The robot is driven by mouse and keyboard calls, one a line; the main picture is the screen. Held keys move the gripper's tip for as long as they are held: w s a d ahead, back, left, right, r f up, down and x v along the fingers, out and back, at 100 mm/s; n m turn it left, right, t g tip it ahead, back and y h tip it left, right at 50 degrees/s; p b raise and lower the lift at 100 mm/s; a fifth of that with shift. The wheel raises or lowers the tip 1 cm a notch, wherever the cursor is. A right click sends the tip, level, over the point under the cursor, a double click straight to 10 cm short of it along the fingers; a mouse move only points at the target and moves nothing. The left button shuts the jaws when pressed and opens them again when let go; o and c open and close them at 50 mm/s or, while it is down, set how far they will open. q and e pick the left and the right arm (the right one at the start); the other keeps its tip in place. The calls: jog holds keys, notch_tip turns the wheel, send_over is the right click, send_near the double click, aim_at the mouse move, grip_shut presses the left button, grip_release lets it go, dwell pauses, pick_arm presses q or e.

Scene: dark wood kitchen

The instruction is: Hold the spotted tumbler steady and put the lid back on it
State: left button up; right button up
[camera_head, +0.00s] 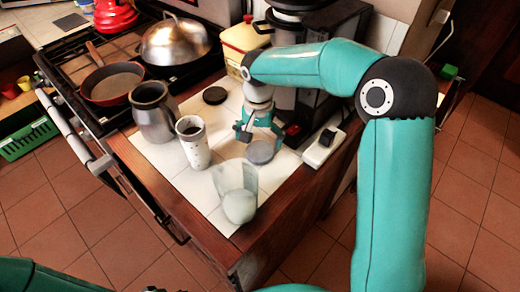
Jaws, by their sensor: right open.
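The spotted tumbler (195,150) is white with dark spots. It stands upright and open-topped on the white tiled counter, with a dark inside. Two discs could be its lid: a black disc (214,95) lying flat behind the tumbler, and a grey disc (261,152) lying to its right. I cannot tell which belongs to it. My right gripper (265,134) points down, open, just behind and above the grey disc; it appears to hold nothing. Part of my left arm shows at the bottom left edge, but its gripper is not in view.
A grey jug (153,112) stands left of the tumbler. A translucent pale vessel (237,192) stands near the counter's front corner. A white-and-black box (323,148) and a dark appliance (312,100) are at right. The stove (90,65) with pans is at left.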

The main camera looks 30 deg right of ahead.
aim_at(259, 150)
notch_tip(259, 150, down, 3)
jog(key=shift+s+f, duration=0.15)
jog(key=c, duration=0.8)
